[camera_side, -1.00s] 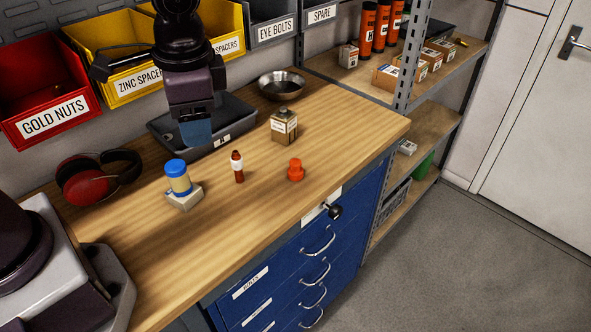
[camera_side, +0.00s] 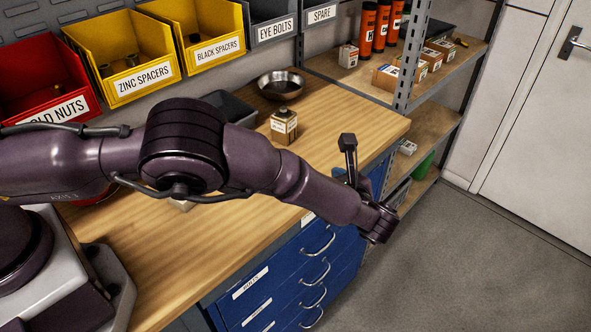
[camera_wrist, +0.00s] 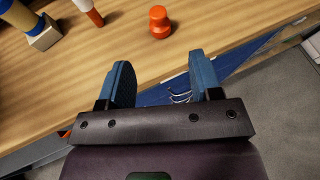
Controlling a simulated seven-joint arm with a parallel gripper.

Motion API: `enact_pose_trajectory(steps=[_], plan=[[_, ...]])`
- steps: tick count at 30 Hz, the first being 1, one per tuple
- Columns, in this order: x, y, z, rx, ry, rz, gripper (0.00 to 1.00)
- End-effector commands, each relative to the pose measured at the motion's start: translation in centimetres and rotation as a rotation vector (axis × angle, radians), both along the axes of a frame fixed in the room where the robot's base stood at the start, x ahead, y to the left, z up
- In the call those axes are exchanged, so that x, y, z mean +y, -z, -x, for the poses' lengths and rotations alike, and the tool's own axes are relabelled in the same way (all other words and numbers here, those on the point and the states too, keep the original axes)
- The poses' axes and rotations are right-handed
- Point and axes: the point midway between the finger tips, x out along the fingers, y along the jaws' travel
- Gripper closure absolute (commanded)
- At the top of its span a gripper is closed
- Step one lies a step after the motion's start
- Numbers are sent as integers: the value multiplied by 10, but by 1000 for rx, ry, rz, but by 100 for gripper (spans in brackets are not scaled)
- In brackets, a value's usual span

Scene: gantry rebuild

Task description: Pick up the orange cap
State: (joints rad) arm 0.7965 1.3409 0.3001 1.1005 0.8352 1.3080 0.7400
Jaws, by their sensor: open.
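The orange cap (camera_wrist: 159,22) stands on the wooden bench top in the wrist view, near the bench's front edge. In the side view my arm hides it. My gripper (camera_wrist: 160,75) is open and empty, with its two blue fingers apart. In the wrist view the fingers lie over the bench's front edge and the blue drawers, and the cap is beyond the gap between them, not touching either finger.
A white-and-red bottle (camera_wrist: 88,10) and a blue-and-yellow jar on a pale block (camera_wrist: 45,35) stand left of the cap. Blue drawers (camera_side: 300,270) lie below the bench edge.

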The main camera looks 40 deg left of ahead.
Motion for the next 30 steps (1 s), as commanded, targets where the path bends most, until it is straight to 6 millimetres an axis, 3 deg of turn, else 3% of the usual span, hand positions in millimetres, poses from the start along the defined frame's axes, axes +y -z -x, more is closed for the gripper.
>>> enact_pose_trajectory(steps=[13,23,30], plan=[[60,26,-18,46,3,-25,41],[80,34,-26,44,4,-23,41],[111,46,-39,44,2,-24,41]])
